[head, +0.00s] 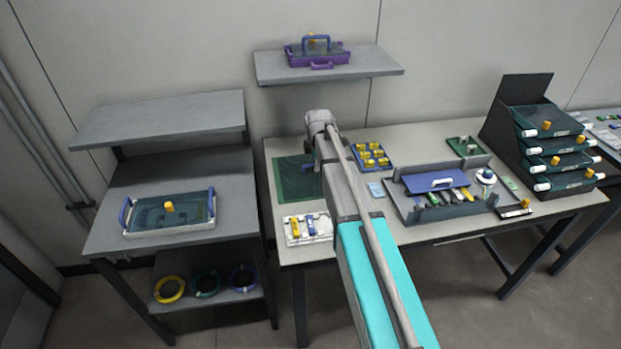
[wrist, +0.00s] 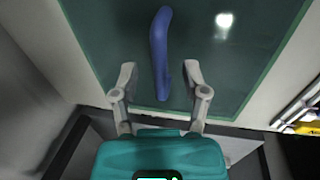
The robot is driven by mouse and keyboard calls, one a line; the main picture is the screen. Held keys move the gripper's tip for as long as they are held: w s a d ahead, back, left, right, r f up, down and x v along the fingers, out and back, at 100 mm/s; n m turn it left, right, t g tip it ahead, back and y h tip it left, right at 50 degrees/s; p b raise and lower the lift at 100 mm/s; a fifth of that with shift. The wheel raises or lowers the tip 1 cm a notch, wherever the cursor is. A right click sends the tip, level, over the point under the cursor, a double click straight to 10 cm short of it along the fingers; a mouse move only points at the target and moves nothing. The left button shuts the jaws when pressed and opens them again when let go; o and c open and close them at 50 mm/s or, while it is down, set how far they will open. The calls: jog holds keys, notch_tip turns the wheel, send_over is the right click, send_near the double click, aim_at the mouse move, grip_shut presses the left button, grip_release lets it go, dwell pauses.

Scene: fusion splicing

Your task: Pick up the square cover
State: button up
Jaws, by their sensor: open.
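A dark green, glossy square cover (head: 292,186) with a lighter green border lies on the left part of the workbench. It fills much of the wrist view (wrist: 225,70). A blue bar handle (wrist: 160,45) stands on it, seen from above. My gripper (wrist: 160,82) is open above the cover, one finger on each side of the near end of the handle. Clear gaps show between the fingers and the handle. In the head view my arm hides part of the cover and the fingertips.
A white tray (head: 290,232) with yellow and blue pieces lies just in front of the cover. A blue tray of yellow parts (head: 371,157) and a grey workstation tray (head: 408,214) stand to the right. A wall shelf (head: 380,66) with a purple box hangs above.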

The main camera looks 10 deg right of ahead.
jog(key=shift+w+f+b, duration=0.15)
jog(key=shift+f+b, duration=0.35)
jog(key=shift+f, duration=0.3)
grip_shut()
